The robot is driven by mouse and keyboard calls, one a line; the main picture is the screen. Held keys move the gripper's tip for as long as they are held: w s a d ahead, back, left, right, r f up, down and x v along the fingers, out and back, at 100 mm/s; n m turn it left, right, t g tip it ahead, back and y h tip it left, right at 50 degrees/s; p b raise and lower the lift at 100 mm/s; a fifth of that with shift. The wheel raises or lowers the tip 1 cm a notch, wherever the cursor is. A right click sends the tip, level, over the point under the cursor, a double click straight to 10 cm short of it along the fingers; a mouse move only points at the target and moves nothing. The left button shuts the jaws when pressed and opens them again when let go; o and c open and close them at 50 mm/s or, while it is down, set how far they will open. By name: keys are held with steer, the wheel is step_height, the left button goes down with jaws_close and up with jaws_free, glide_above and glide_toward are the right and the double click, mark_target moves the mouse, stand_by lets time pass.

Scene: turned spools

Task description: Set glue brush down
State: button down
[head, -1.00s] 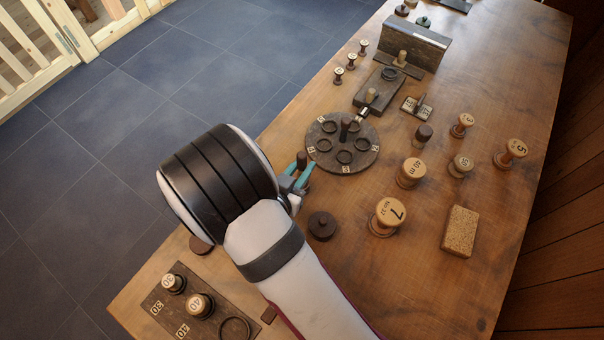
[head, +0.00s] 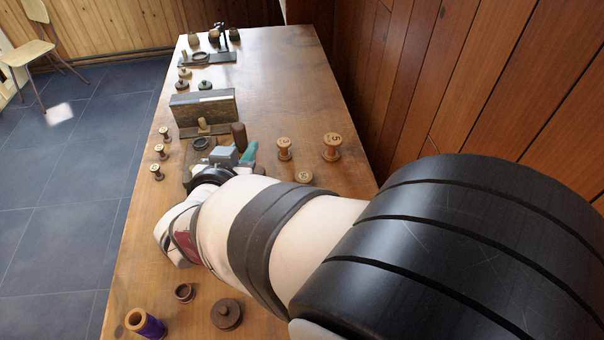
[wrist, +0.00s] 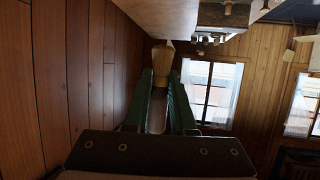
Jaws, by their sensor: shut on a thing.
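My gripper (head: 235,156), with teal fingers, is low over the far half of the wooden table (head: 262,75) in the head view. In the wrist view its green fingers (wrist: 160,100) are closed around the glue brush (wrist: 162,58). The brush's tan end sticks out past the fingertips, and a paler part shows between them. In the head view the brush cannot be told apart from the gripper and the things around it. A dark upright peg (head: 239,134) shows just behind the fingers; I cannot tell whether they touch.
A dark block stand (head: 203,108) is just beyond the gripper. Pale spools (head: 285,148) stand to its right and small ones (head: 159,151) along the left edge. A purple-wound spool (head: 146,324) and a dark lidded pot (head: 226,314) are near. The wooden wall borders the right.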

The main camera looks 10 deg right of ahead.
steer(key=d+r+m+g+h, duration=0.1)
steer(key=d+r+m+h, duration=0.2)
steer(key=d, duration=0.9)
steer(key=s+d+f+m+g+h, duration=0.1)
steer(key=s+d+f+m+h, duration=0.1)
steer(key=s+f, duration=0.2)
steer(key=s+d+f+m+g+h, duration=0.1)
steer(key=s+f, duration=0.3)
steer(key=f, duration=0.7)
steer(key=s+d+f+m+g+h, duration=0.2)
steer(key=s+f, duration=0.3)
steer(key=f, duration=0.3)
steer(key=shift+d+f+m+g+h, duration=0.3)
steer(key=shift+d+m+g, duration=0.15)
steer(key=shift+d, duration=0.25)
steer(key=f, duration=0.5)
steer(key=shift+s+d+f, duration=0.15)
steer(key=shift+s+d, duration=0.05)
steer(key=shift+s, duration=0.15)
steer(key=shift+f, duration=0.1)
steer(key=c, duration=0.8)
jaws_free()
steer(key=shift+o, duration=0.2)
